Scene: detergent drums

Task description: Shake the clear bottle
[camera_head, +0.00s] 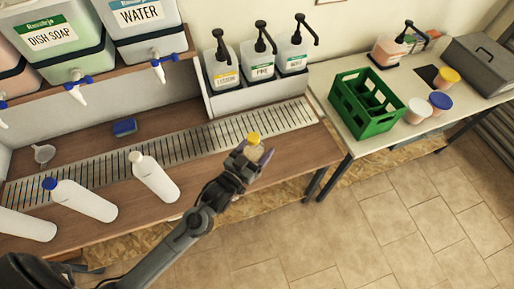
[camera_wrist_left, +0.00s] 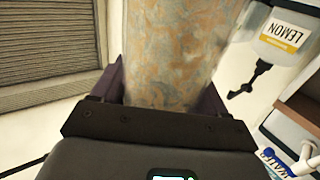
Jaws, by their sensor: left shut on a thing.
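The clear bottle (camera_head: 254,150) with a yellow cap (camera_head: 253,138) is in my left gripper (camera_head: 252,159), in front of the slatted drain grate. In the left wrist view, the bottle body (camera_wrist_left: 175,50) stands between the two dark purple fingers (camera_wrist_left: 162,95). It looks see-through, with a mottled beige and grey pattern. The fingers are shut around its sides. Its lower part is hidden by the gripper in the head view. My right gripper is not in view.
Pump bottles (camera_head: 265,62) stand behind the grate (camera_head: 130,157). A green crate (camera_head: 366,103) and tubs are on the right table. Drums with taps hang over the left.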

